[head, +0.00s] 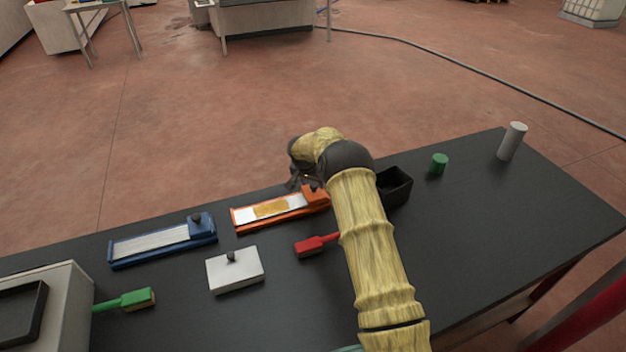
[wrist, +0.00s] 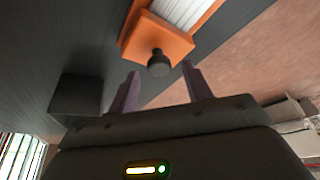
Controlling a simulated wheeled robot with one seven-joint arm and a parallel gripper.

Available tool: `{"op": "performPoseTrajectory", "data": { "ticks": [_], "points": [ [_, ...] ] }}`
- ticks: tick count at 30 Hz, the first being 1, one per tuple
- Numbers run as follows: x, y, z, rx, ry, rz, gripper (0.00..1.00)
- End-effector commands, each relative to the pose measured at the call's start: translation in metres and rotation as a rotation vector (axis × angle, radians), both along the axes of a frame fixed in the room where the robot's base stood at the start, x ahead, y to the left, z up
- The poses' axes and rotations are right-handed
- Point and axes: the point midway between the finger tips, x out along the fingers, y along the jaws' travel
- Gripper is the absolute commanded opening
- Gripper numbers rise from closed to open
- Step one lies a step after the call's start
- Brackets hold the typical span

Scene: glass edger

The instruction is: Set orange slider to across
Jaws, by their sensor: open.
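The orange slider (head: 270,211) lies on the dark table, left of my arm in the head view. It has a long base with a white strip and a yellow-orange patch. Its orange block with a black knob stands at the right end, partly behind my arm. In the wrist view the orange block (wrist: 153,40) and its black knob (wrist: 159,63) show just beyond the fingertips. My gripper (wrist: 162,80) is open, with the knob roughly between the finger lines and nothing held. In the head view my gripper (head: 300,178) is mostly hidden by the arm.
A blue slider (head: 162,241) lies to the left. A white block with a knob (head: 235,271), a red brush (head: 315,244) and a green brush (head: 125,300) lie nearer. A black bin (head: 396,187), green cylinder (head: 439,163) and grey cylinder (head: 512,141) stand right. The table's right part is clear.

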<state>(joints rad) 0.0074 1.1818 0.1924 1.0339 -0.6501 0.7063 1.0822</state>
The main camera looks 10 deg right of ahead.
Motion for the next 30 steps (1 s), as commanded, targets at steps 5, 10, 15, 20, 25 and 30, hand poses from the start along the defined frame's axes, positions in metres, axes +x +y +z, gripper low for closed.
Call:
{"op": "performPoseTrajectory", "data": {
  "ticks": [5, 10, 15, 20, 25, 30],
  "points": [
    [0.0037, -0.0027, -0.0113, 0.0, 0.0, 0.0, 0.5],
    [0.0042, -0.003, -0.0136, 0.0, 0.0, 0.0, 0.5],
    [0.0042, -0.0029, -0.0135, 0.0, 0.0, 0.0, 0.42],
    [0.0042, -0.0029, -0.0132, 0.0, 0.0, 0.0, 0.1],
    [0.0042, -0.0028, -0.0131, 0.0, 0.0, 0.0, 0.0],
    [0.0039, -0.0035, -0.0136, 0.0, -0.001, -0.004, 0.0]
  ]
}}
